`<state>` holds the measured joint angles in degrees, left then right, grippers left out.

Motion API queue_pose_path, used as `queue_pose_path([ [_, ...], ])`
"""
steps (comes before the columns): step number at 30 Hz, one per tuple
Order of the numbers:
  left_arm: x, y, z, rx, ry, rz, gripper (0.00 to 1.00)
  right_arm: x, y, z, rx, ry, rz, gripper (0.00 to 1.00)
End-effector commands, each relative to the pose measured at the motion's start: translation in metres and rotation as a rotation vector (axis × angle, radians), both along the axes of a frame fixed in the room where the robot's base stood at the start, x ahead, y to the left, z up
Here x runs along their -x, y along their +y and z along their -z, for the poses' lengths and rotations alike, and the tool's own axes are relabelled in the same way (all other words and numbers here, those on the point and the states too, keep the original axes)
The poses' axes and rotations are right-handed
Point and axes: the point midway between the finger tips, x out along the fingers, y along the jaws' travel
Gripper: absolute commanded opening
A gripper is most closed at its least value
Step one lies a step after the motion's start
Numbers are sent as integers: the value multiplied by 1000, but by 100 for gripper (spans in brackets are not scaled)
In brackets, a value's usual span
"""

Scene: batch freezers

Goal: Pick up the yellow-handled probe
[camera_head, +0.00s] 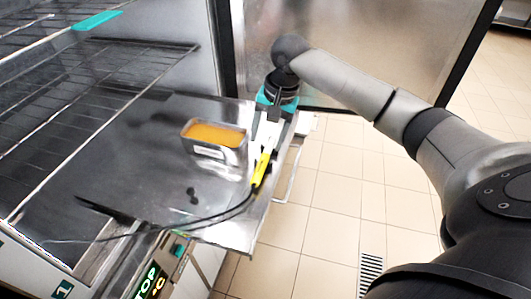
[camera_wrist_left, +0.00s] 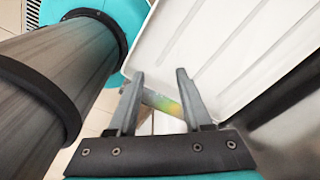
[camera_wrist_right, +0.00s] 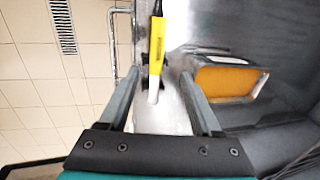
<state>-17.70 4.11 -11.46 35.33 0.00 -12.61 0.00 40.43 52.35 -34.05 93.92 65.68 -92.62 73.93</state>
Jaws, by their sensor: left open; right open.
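The yellow-handled probe (camera_head: 261,168) lies near the right edge of the steel surface, with a black cable running off its near end to the left. In the right wrist view the probe (camera_wrist_right: 156,45) lies lengthwise, with its lower end reaching between my right fingertips. My right gripper (camera_head: 265,143) is open and comes over the probe from the far side; I cannot tell whether its fingers touch it. My left gripper (camera_wrist_left: 160,75) is open and empty beside a white ribbed panel (camera_wrist_left: 225,55); it does not show in the head view.
A steel container (camera_head: 216,160) with orange contents stands just left of the probe, close to my right finger (camera_wrist_right: 195,105). Wire racks (camera_head: 100,80) lie at the left. A lit display (camera_head: 150,283) is at the bottom. Tiled floor (camera_head: 325,170) lies beyond the surface's right edge.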

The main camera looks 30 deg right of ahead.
Motion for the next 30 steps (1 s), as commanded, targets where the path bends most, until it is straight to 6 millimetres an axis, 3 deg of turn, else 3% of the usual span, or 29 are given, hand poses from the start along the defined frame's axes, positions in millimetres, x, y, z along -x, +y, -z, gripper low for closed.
queue_pose_path([
  [3,0,-1,3,1,-1,1,50,-3,3,22,0,1,-1,65],
  [11,-7,3,4,-3,-9,3,50,-5,4,41,1,0,0,65],
  [21,-10,5,7,-6,-15,3,50,-6,8,86,1,1,-1,65],
  [30,-10,6,7,-7,-15,2,50,-6,8,88,2,-2,-2,63],
])
